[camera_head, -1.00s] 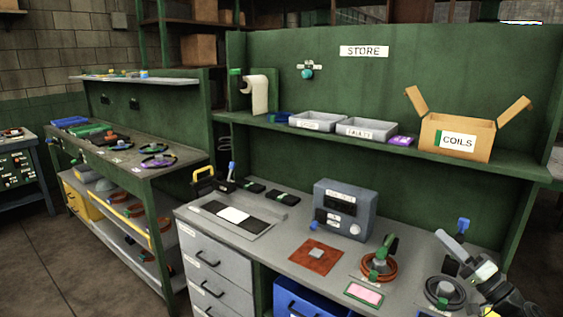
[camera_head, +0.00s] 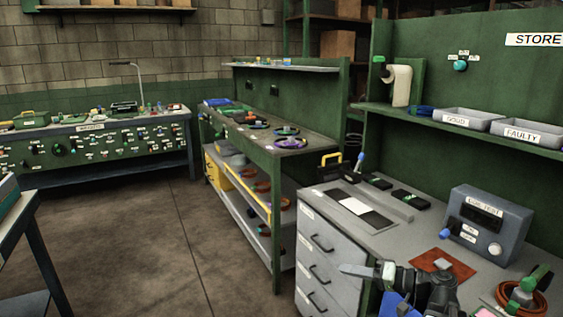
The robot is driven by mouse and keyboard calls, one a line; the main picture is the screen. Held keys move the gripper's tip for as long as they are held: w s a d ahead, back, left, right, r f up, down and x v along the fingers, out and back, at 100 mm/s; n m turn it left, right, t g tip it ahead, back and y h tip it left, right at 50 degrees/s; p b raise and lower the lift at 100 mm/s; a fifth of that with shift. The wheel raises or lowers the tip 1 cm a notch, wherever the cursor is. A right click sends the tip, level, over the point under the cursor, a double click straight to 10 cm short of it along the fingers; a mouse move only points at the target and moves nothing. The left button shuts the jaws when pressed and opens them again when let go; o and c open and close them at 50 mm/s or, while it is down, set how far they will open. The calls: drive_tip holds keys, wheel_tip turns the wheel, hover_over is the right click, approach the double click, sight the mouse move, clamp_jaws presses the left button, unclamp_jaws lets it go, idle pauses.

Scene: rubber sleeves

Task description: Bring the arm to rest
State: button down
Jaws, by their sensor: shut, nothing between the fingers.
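My gripper (camera_head: 352,269) shows at the bottom, right of centre. Its pale fingers are together, point to the left and hold nothing. The dark wrist behind them hides part of the blue bin and the bench's front edge. The fingers appear in front of the grey drawer unit (camera_head: 318,240); I cannot tell the gap between them.
The grey bench carries a test box (camera_head: 487,226), a red-brown mat (camera_head: 443,266) and an orange coil (camera_head: 522,300) near my arm. A green workbench (camera_head: 262,145) stands further back. Open floor (camera_head: 130,250) lies to the left.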

drive_tip(key=s+a+f+n+g+h+b, duration=0.25)
drive_tip(key=a+f+g, duration=0.35)
drive_tip(key=a+f, duration=0.85)
drive_tip(key=s+a+f+g+h, duration=0.3)
drive_tip(key=a+f+h, duration=0.1)
drive_tip(key=f+h, duration=0.2)
drive_tip(key=s+d+f+m+h+p, duration=0.1)
drive_tip(key=d+h, duration=0.2)
drive_tip(key=d, duration=0.3)
drive_tip(key=d+f+m+h, duration=0.1)
drive_tip(key=d+m+h, duration=0.1)
drive_tip(key=d, duration=0.3)
wheel_tip(320, 180, up, 21)
drive_tip(key=p, duration=2.1)
drive_tip(key=shift+d+r+n, duration=0.15)
drive_tip(key=shift+r+n, duration=0.05)
drive_tip(key=shift+n, duration=0.15)
